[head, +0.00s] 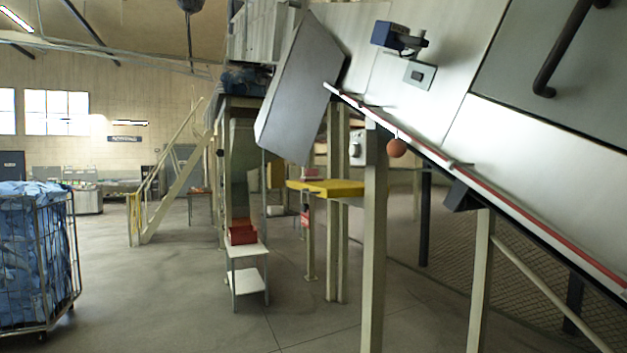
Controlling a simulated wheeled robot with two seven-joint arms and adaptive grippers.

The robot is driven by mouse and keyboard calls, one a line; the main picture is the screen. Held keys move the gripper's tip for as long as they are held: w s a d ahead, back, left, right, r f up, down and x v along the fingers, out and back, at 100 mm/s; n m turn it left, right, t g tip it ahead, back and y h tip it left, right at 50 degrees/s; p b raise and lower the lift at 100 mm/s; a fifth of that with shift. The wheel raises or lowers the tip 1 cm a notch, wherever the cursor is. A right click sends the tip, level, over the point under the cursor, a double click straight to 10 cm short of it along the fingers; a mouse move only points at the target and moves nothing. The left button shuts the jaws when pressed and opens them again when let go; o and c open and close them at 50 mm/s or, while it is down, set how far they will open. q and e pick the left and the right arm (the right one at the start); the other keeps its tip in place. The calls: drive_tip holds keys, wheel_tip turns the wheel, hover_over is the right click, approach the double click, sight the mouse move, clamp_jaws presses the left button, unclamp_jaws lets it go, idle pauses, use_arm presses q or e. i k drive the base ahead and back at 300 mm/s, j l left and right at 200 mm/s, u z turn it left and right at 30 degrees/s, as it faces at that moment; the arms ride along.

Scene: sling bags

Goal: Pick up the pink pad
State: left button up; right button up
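Neither of my grippers shows in this view.
A wire cage cart (48,262) with blue bags stands at the left. A white step stand (248,276) holds a red box (243,235). A yellow shelf (340,187) and a sloping metal machine (470,130) on posts fill the right. Floor at centre-left is clear.

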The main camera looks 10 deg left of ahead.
sight(311, 174)
drive_tip(key=i+j+z, duration=0.1)
drive_tip(key=i+j, duration=0.2)
drive_tip(key=i+j+z, duration=0.1)
drive_tip(key=i+j, duration=0.15)
drive_tip(key=j, duration=0.15)
drive_tip(key=i+j+z, duration=0.1)
drive_tip(key=i+j, duration=0.4)
drive_tip(key=j, duration=0.25)
drive_tip(key=z, duration=0.05)
